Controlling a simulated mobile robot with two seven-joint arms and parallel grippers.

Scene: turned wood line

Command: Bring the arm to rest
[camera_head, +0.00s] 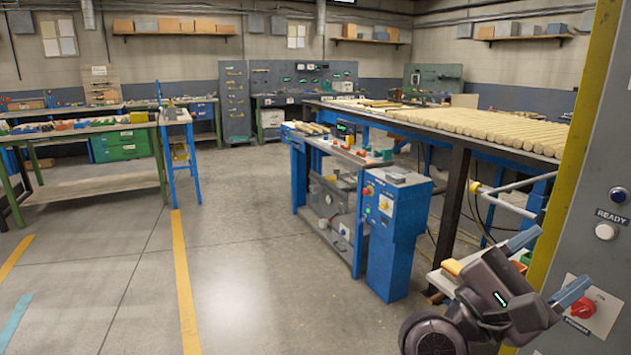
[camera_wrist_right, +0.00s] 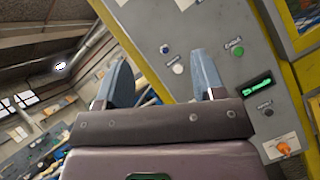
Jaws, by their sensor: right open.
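My right gripper (camera_head: 548,266) is at the lower right of the head view, beside a grey control cabinet (camera_head: 612,262) with a yellow edge. Its two blue-grey fingers are spread apart with nothing between them. In the right wrist view the gripper (camera_wrist_right: 165,82) is also open and empty, and the cabinet's panel (camera_wrist_right: 205,38) with buttons fills the space beyond the fingers. I cannot tell whether a finger touches the panel. My left gripper is in neither view.
A red knob (camera_head: 582,308) and a white button (camera_head: 605,231) are on the cabinet near the gripper. A long table of wooden rods (camera_head: 480,127) and a blue control box (camera_head: 398,235) stand behind. The floor (camera_head: 250,270) at left and centre is clear.

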